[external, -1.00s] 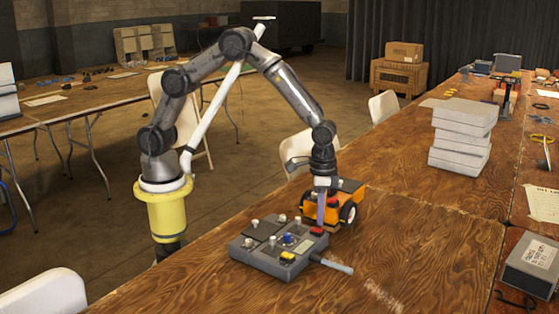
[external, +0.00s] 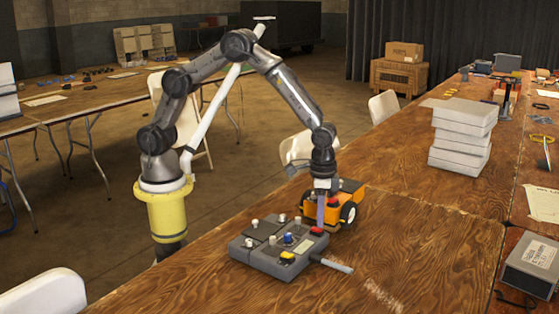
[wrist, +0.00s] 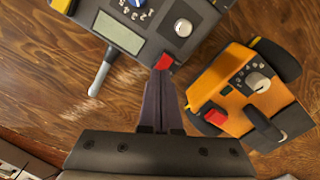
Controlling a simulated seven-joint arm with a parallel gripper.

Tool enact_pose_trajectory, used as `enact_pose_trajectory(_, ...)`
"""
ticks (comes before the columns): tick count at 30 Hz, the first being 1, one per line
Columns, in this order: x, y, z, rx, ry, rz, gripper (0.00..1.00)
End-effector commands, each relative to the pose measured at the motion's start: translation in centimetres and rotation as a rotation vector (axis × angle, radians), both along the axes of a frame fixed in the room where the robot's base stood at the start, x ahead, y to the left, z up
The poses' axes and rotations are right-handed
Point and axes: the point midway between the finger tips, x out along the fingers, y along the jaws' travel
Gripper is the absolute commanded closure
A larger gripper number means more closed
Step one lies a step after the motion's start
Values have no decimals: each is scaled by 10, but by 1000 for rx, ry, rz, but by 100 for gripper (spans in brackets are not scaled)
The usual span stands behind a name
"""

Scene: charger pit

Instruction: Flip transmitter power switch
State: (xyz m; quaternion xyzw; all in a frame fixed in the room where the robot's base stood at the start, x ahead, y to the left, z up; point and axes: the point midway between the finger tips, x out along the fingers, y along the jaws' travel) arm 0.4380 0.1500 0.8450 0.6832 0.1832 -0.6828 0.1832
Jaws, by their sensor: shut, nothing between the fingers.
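The transmitter (external: 270,250) is a grey box with knobs, a yellow button, a blue dial and a stub antenna, lying on the wooden table. Its red switch (external: 317,231) sits at the edge nearest my gripper; the red switch also shows in the wrist view (wrist: 164,62). My gripper (external: 320,222) points down with its fingers shut and empty. In the wrist view the fingertips (wrist: 160,74) are right at the red switch; I cannot tell whether they touch it.
An orange wheeled robot (external: 343,207) stands close beside my gripper, with its own red switch (wrist: 215,117). A stack of grey boxes (external: 462,135) is farther back right.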

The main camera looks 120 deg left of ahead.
Motion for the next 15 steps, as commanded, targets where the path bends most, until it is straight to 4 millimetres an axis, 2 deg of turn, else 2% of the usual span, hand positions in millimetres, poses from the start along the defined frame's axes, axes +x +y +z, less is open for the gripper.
enact_pose_trajectory(15,0,0,-8,-1,1,0,100)
